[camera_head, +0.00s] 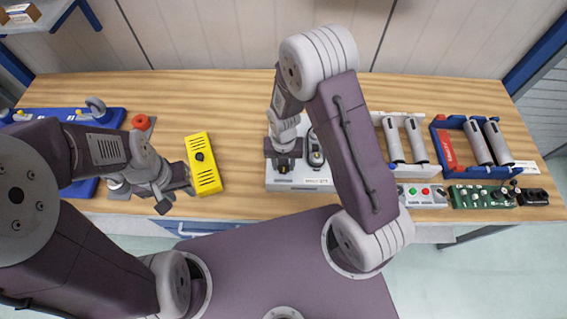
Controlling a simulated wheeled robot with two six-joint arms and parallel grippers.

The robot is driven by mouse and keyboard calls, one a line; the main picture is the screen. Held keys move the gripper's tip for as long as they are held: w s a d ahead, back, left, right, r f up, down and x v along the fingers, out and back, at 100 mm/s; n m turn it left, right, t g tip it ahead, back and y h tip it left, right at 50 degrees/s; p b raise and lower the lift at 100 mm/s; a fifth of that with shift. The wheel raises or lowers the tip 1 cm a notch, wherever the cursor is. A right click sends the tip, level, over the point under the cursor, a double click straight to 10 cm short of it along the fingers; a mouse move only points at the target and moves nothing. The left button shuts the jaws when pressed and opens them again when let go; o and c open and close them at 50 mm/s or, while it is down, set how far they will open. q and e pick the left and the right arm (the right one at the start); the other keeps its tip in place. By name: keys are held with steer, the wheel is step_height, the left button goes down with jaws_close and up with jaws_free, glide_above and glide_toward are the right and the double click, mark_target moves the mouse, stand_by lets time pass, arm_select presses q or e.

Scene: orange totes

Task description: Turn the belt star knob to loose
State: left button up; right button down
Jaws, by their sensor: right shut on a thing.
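A light grey unit (300,183) stands near the front middle of the wooden bench. My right gripper (283,160) points down over its left part and is shut on a small dark knob (284,168), which appears to be the belt star knob. The fingers hide most of the knob, so its exact shape and turn position cannot be told. A second dark, rounded fitting (316,158) on the unit sits just right of the gripper. My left gripper (177,192) is open and empty, left of the yellow box and well away from the unit.
A yellow box (203,165) with a black knob lies between my grippers. A red ring-shaped knob (141,121) and a blue panel (75,117) are at left. Roller racks (420,168), a button box (421,194) and a green board (482,197) stand at right. Bench behind is clear.

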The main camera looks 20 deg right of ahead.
mark_target(283, 167)
steer(key=c, duration=0.9)
jaws_free()
steer(key=shift+o, duration=0.2)
steer(key=shift+r, duration=0.1)
step_height(283, 167, up, 9)
steer(key=b, duration=0.1)
